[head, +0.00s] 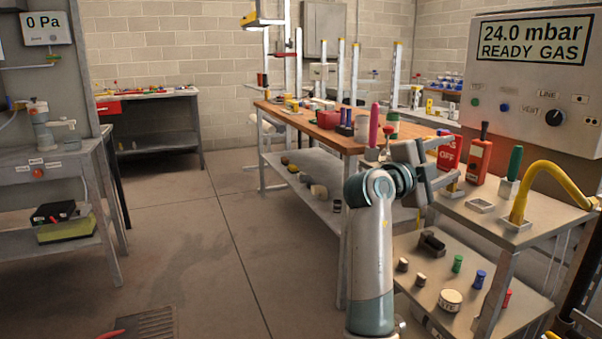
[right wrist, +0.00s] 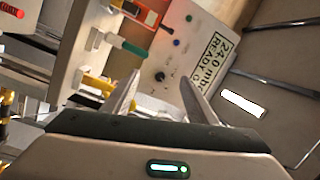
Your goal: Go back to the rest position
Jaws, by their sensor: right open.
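My right gripper (head: 448,162) is raised above the near-right workbench, in front of the grey gas panel (head: 535,85) reading "24.0 mbar READY GAS". In the right wrist view my right gripper (right wrist: 158,95) is open, with nothing between its two fingers. The panel (right wrist: 185,40) shows tilted beyond the fingertips. A green-handled tool (right wrist: 128,47) stands off to the left of the fingers, apart from them. My left gripper is not in view.
A wooden-topped bench (head: 300,118) stands behind. Open floor (head: 200,230) lies left of my arm.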

